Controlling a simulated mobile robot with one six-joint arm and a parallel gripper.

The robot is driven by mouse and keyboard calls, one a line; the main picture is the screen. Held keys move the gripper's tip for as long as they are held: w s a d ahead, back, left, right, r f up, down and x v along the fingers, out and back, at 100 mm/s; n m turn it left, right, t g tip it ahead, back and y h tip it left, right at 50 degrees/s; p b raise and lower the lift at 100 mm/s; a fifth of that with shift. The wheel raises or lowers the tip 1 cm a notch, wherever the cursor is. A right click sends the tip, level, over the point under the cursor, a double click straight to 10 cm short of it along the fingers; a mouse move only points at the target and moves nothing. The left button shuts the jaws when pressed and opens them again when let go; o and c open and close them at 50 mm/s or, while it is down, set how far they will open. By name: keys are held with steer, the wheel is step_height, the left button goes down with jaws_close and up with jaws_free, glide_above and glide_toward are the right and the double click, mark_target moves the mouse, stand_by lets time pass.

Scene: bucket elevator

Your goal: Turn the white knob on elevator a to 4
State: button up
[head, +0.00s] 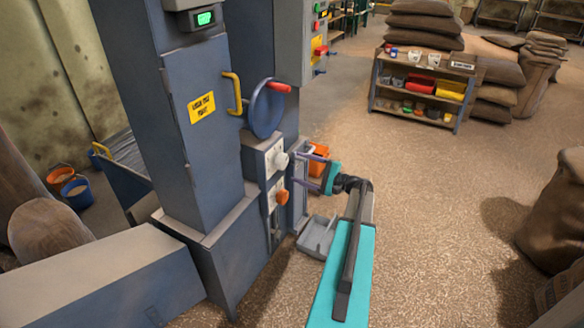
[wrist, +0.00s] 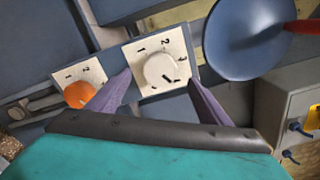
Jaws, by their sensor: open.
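The white knob (wrist: 160,70) sits on a pale square dial plate (wrist: 136,54) marked with numbers; 1, 2 and 3 are readable. A dark mark shows at the knob's lower right; its exact setting is hard to read. In the head view the white knob (head: 281,160) is on the front of the grey-blue elevator (head: 205,140). My gripper (wrist: 160,82) is open, with one purple finger to each side of the knob in the wrist view. In the head view my gripper (head: 304,168) is just right of the knob, with a gap appearing between them.
An orange knob (wrist: 78,94) on its own plate is below the white one. A blue handwheel (head: 266,108) with a red handle is above. A grey tray (head: 318,238) is below my gripper. Open floor (head: 430,230) lies to the right.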

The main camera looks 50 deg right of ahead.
steer(key=shift+v, duration=2.95)
steer(key=shift+s, duration=0.1)
